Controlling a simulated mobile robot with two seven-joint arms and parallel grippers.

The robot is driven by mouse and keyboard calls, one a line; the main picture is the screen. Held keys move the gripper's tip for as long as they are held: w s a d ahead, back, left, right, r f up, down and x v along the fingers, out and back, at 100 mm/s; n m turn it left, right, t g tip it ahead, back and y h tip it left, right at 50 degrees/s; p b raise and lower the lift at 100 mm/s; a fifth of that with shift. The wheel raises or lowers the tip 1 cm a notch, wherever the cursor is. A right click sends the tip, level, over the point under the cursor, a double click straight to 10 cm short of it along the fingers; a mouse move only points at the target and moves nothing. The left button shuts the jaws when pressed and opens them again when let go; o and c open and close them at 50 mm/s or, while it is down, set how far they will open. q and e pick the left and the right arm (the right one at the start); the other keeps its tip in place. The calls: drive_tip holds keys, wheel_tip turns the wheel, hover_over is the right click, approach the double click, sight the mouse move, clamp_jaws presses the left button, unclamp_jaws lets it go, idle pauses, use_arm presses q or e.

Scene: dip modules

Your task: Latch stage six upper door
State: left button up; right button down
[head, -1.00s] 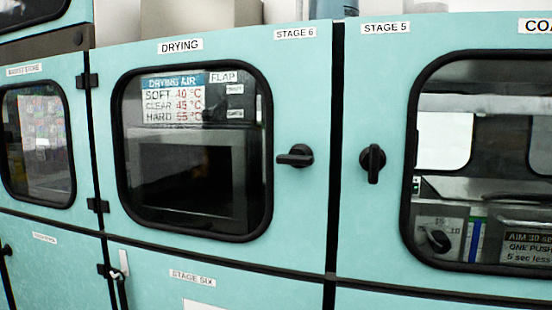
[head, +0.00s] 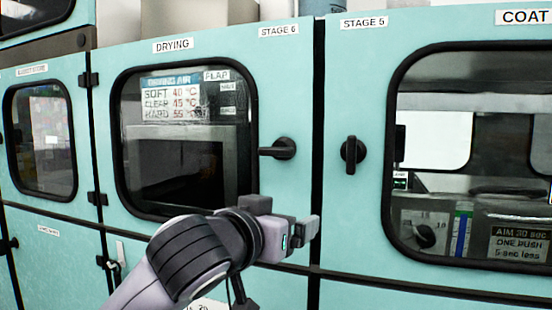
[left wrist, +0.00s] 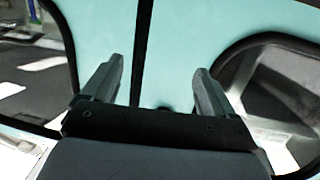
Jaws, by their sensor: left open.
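The stage six upper door (head: 218,55) is teal, with a black-framed window and labels reading DRYING and STAGE 6. It looks flush with the cabinet front. Its black handle (head: 278,149) lies roughly horizontal near the door's right edge. My left gripper (head: 288,212) is in front of the door's lower right, below the handle in the picture and apart from it. In the left wrist view the left gripper (left wrist: 157,68) has its fingers spread with nothing held between them. A teal panel with a dark seam lies beyond them. My right gripper is not in view.
The stage 5 door on the right has a vertical black handle (head: 351,154) and a large window. A dark seam (head: 317,130) separates the two doors. Another windowed door (head: 40,140) is at the left. Boxes (head: 170,18) stand on top.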

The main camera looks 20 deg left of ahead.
use_arm(q)
drive_tip(key=n+t+y, duration=0.2)
approach(274, 149)
drive_tip(key=w, duration=0.4)
drive_tip(key=shift+w+d+f, duration=0.1)
drive_tip(key=shift+d+f, duration=0.05)
drive_tip(key=shift+f, duration=0.1)
drive_tip(key=shift+r, duration=0.2)
drive_tip(key=shift+w+p, duration=0.65)
drive_tip(key=shift+w, duration=2.85)
drive_tip(key=c, duration=1)
